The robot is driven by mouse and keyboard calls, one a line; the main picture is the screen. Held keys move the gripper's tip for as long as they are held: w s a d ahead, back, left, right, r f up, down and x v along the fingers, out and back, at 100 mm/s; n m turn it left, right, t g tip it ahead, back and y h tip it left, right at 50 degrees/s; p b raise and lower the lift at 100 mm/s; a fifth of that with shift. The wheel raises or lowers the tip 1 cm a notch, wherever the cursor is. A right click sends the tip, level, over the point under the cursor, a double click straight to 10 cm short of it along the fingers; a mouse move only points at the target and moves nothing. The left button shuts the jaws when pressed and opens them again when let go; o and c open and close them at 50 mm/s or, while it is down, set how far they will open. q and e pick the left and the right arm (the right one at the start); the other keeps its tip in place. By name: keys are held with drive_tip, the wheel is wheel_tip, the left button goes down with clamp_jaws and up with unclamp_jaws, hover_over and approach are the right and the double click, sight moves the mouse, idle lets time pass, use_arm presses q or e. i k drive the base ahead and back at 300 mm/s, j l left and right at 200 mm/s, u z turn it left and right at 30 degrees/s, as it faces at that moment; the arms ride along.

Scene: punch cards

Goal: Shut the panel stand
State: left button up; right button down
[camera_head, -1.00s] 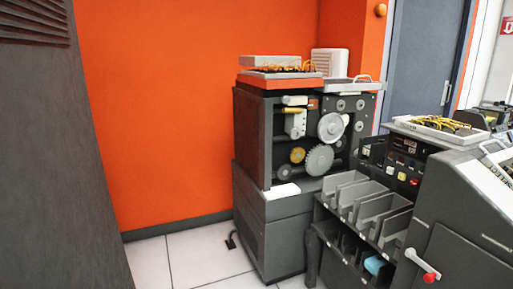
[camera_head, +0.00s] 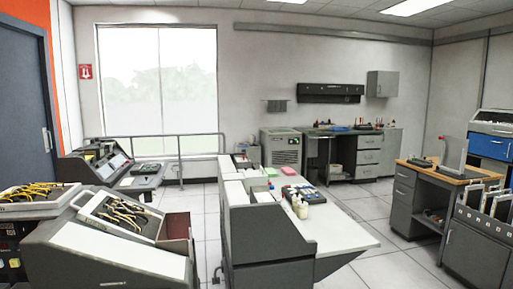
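I cannot tell for certain which thing is the panel stand. A tilted panel with yellow wires (camera_head: 122,214) rests in a light frame on top of a sloped grey machine (camera_head: 112,258) at the lower left. A second wired panel (camera_head: 38,196) lies flatter on the machine to its left. At the right, an upright grey plate (camera_head: 454,153) stands on a wood-topped desk (camera_head: 468,175). Neither of my grippers shows in the view.
A console (camera_head: 98,165) is by the window rail. A workbench (camera_head: 340,132) stands at the back wall. Tiled floor (camera_head: 380,225) is clear between the table and wooden desk.

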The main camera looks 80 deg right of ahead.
sight(453, 155)
drive_tip(key=z, duration=3.85)
drive_tip(key=i+u, duration=0.1)
drive_tip(key=u, duration=0.85)
drive_tip(key=i+l+u, duration=0.1)
drive_tip(key=u, duration=0.4)
drive_tip(key=l+u, duration=0.15)
drive_tip(key=u, duration=0.35)
drive_tip(key=l+u, duration=0.1)
drive_tip(key=u, duration=0.35)
drive_tip(key=i+l+u, duration=0.15)
drive_tip(key=l+u, duration=0.15)
drive_tip(key=l, duration=0.45)
drive_tip(key=i+l+u, duration=0.1)
drive_tip(key=l+u, duration=0.2)
drive_tip(key=l, duration=1.35)
drive_tip(key=k+l, duration=0.1)
drive_tip(key=l, duration=0.85)
drive_tip(key=l+u, duration=0.1)
drive_tip(key=l, duration=0.8)
drive_tip(key=l+u, duration=0.5)
drive_tip(key=l, duration=1.45)
drive_tip(key=l+z, duration=0.2)
drive_tip(key=l, duration=0.35)
drive_tip(key=l+z, duration=0.25)
drive_tip(key=l, duration=0.25)
drive_tip(key=i+l+z, duration=0.2)
drive_tip(key=l, duration=0.35)
drive_tip(key=k, duration=0.05)
